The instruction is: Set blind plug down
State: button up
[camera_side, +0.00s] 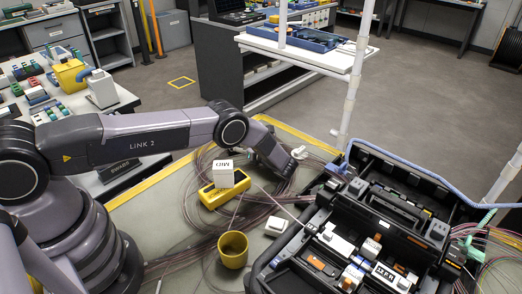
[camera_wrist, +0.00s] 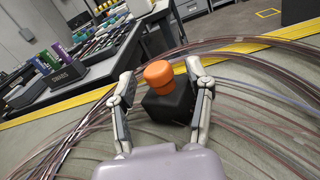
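An orange round cap on a black block, which I take for the blind plug (camera_wrist: 160,75), shows in the wrist view between my fingers. My gripper (camera_wrist: 161,78) is open, with one finger on each side of it. A gap shows between the left finger and the block; the right finger is close to it, and I cannot tell if they touch. The block appears to stand on the grey mat. In the side view my gripper (camera_side: 299,152) is low over the mat's far part, and the plug is hidden there.
A yellow holder (camera_side: 222,192) with a white block (camera_side: 223,174) stands near my wrist. A yellow cup (camera_side: 233,250), a small white box (camera_side: 276,227) and an open black case (camera_side: 350,250) lie nearer the camera. Loose fibre strands (camera_wrist: 270,85) cross the mat.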

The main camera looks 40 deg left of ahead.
jog(key=shift+r, duration=0.1)
jog(key=shift+d, duration=0.25)
jog(key=d, duration=0.4)
jog(key=shift+w+d, duration=0.1)
jog(key=shift+w, duration=0.1)
notch_tip(320, 180, up, 22)
jog(key=s+a+n+g+h, duration=0.2)
jog(key=s+n+h, duration=0.1)
jog(key=n+h, duration=0.2)
jog(key=s+r+n+t+h, duration=0.1)
jog(key=s+r+n+h, duration=0.35)
jog(key=s+r, duration=0.5)
jog(key=s+d+r+n+t+h, duration=0.2)
jog(key=s+n, duration=0.1)
jog(key=s, duration=0.4)
jog(key=s+d+r+n+t+h, duration=0.2)
jog(key=s+n+t+h, duration=0.1)
jog(key=s, duration=0.5)
jog(key=s+d+r+n+t+h, duration=0.2)
jog(key=s+r+n+h, duration=0.1)
jog(key=s, duration=0.5)
jog(key=shift+s+d+t, duration=0.15)
jog(key=shift+t, duration=0.25)
